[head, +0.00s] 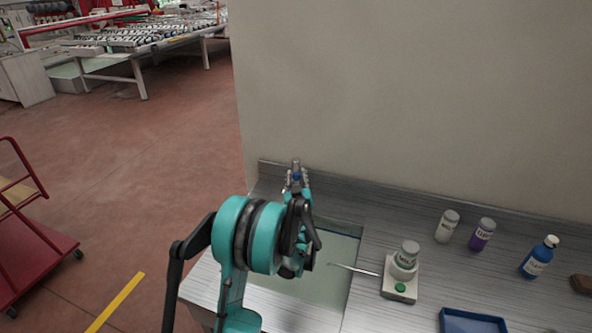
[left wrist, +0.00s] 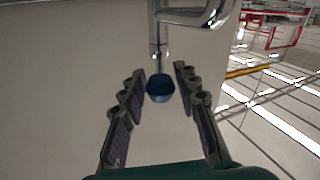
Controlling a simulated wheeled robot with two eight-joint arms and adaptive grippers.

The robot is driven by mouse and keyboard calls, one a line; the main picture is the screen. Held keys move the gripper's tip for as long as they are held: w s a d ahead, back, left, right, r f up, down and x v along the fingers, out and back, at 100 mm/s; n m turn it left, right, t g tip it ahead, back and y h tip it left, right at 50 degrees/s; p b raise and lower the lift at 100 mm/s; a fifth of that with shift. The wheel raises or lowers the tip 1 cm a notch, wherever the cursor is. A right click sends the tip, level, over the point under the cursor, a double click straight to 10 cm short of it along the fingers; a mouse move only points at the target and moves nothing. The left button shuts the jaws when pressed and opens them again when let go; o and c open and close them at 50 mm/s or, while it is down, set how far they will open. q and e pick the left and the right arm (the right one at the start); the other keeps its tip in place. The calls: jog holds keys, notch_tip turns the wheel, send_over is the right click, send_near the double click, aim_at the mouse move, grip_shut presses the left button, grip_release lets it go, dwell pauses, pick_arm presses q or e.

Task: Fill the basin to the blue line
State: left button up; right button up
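The basin (head: 336,282) is set into the counter, partly hidden behind my left arm. A tap with a blue knob (head: 297,177) stands at the basin's back. My left gripper (head: 298,186) is at the tap. In the left wrist view, its fingers (left wrist: 159,72) are spread on both sides of the blue knob (left wrist: 160,89), with visible gaps. A chrome pipe (left wrist: 200,14) crosses the top of that view. My right gripper is not in view.
Right of the basin stand a pale device with a green button (head: 400,288) and a thin metal rod, a white bottle (head: 447,227), a purple bottle (head: 482,235), a blue bottle (head: 539,257) and a blue tray (head: 470,320). A wall rises behind the counter.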

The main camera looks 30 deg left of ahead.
pick_arm(q)
jog(key=v, duration=0.6)
jog(key=shift+s+d, duration=0.15)
jog(key=shift+s, duration=0.05)
dwell(0.6)
